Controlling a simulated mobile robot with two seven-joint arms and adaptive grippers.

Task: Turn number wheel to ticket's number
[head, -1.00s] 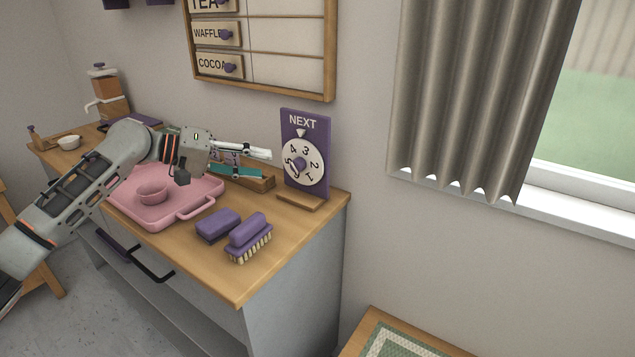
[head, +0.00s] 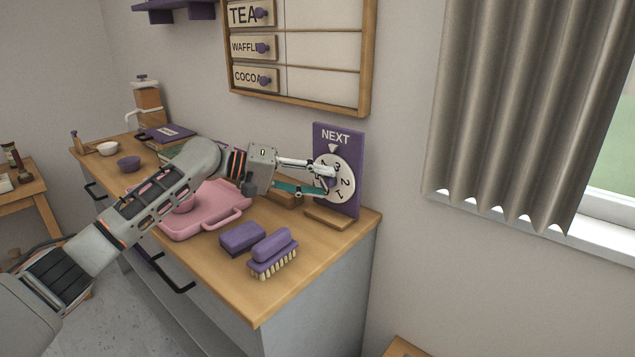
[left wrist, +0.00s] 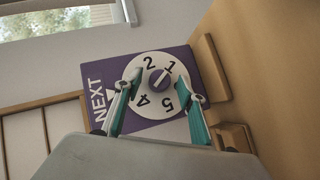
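The white number wheel (head: 347,172) sits on an upright purple board (head: 352,140) marked NEXT, with a white pointer above it. In the head view the 3 is nearest the pointer. The left wrist view shows the wheel (left wrist: 156,112) with 1, 2, 4 and 5 readable; a finger covers the 3's place. Its knob (left wrist: 158,78) lies between the fingertips of my left gripper (left wrist: 154,82), which are apart, with gaps on both sides. In the head view my left gripper (head: 327,180) is in front of the wheel. I cannot make out a ticket or its number. My right gripper is out of view.
A wooden block (head: 287,198) stands left of the board, partly behind the gripper. A pink tray (head: 190,227) with a pink bowl, a purple block (head: 242,237) and a purple brush (head: 273,252) are on the counter. The front right counter (head: 325,255) is clear.

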